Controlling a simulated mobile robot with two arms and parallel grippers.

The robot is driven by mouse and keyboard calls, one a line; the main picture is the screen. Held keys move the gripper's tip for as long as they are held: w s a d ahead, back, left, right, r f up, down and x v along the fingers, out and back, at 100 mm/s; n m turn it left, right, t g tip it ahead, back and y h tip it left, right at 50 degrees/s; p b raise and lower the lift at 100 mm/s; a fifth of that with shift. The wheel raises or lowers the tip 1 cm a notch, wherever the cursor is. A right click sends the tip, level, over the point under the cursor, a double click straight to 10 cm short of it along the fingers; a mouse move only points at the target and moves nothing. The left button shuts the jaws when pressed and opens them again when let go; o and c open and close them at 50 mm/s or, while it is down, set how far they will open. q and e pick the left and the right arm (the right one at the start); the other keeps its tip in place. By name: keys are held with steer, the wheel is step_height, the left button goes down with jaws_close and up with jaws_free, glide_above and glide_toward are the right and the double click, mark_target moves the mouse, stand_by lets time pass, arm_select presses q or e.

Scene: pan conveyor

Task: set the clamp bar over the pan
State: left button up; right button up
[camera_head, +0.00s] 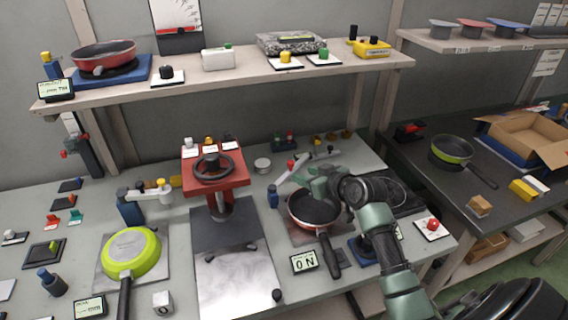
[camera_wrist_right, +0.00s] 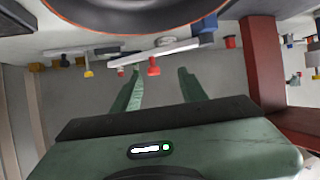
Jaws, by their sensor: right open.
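The pan (camera_head: 312,211), dark inside with a red-orange rim, sits on the bench with its black handle toward the front. In the right wrist view, the bar (camera_wrist_right: 180,48) and red knob (camera_wrist_right: 153,67) show beyond the open fingers. My right gripper (camera_head: 312,178) is open and empty, above the pan's back edge. My left gripper is not in view.
A red press with a handwheel (camera_head: 213,168) stands left of the pan. A green pan (camera_head: 131,252) lies at the front left. An "ON" sign (camera_head: 304,262) is beside the pan handle. A loaded shelf (camera_head: 220,82) runs above the back.

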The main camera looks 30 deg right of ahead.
mark_target(292, 163)
steer(key=shift+t, duration=0.3)
steer(key=w, duration=0.4)
steer(key=w+d, duration=0.1)
steer(key=w, duration=0.1)
steer(key=shift+w+f+p, duration=0.2)
steer(key=shift+f+p, duration=0.15)
steer(key=shift+x, duration=1.1)
steer(key=shift+w+d+f, duration=0.1)
steer(key=shift+f, duration=0.1)
jaws_close()
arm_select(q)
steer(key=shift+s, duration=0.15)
